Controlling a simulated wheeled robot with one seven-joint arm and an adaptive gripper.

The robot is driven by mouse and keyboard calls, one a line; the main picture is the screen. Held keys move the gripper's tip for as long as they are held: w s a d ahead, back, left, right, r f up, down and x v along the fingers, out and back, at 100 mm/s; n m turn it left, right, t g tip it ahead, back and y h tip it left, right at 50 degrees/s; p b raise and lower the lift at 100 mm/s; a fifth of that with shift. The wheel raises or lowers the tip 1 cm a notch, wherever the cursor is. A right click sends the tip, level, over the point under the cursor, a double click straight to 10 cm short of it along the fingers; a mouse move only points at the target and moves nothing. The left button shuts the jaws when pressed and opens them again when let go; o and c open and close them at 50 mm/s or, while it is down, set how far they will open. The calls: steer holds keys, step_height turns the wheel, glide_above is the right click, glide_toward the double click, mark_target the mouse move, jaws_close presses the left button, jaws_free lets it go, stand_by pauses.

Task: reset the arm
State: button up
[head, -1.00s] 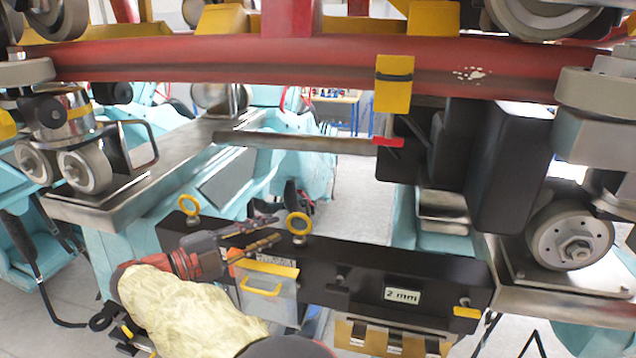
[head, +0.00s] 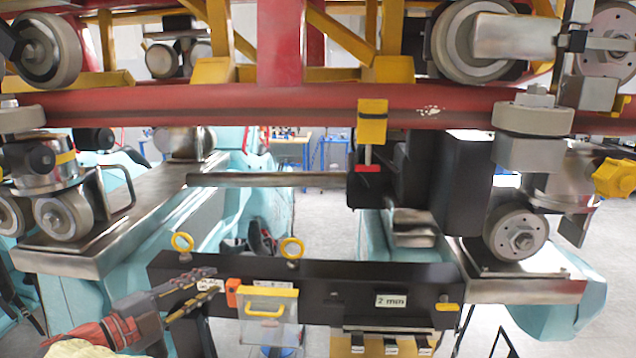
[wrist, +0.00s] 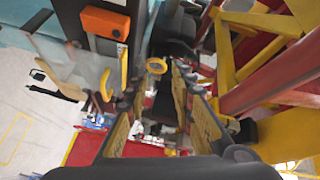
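My gripper (head: 207,284) is at the lower left of the head view, in front of the left part of a black beam. Its two fingers point right and are apart. In the wrist view my gripper (wrist: 158,85) shows both fingers spread with a gap between them and nothing held. A yellow ring (wrist: 156,65) shows beyond the gap, apart from the fingers as far as I can tell. The arm has a pale yellow cover at the bottom left of the head view.
The black beam (head: 340,288) carries two yellow rings, an orange block (head: 232,292), a clear box with a yellow handle (head: 270,325) and a "2 mm" label (head: 390,300). A red rail (head: 220,105) crosses above. Wheel assemblies (head: 520,235) stand at both sides.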

steer(key=w+a+f+n+t+y, duration=0.1)
steer(key=w+a+f+n+y, duration=0.15)
steer(key=a+n+y, duration=0.45)
steer(key=w+a+f+n+t+y, duration=0.1)
steer(key=a+f+n+t+y, duration=0.2)
steer(key=a, duration=0.6)
steer(key=s+a+f+n+g+y+b, duration=0.25)
steer(key=s+f+n+g+y, duration=0.2)
steer(key=n+g+y, duration=0.35)
steer(key=s+d+f+n+g+h+b, duration=0.1)
steer(key=s+d+f+b, duration=0.4)
steer(key=d, duration=1.5)
steer(key=s+d+f+n+g+h+b, duration=0.1)
steer(key=s+d+f+h+b, duration=0.3)
steer(key=s+d, duration=0.9)
steer(key=s+d+f+n+g+h+b, duration=0.1)
steer(key=s+d+f+b, duration=0.6)
steer(key=d, duration=2.1)
steer(key=shift+s+d+f+n+g+h, duration=0.3)
steer(key=shift+s+d+f+g+h, duration=0.1)
steer(key=shift+s+f+g+h, duration=0.45)
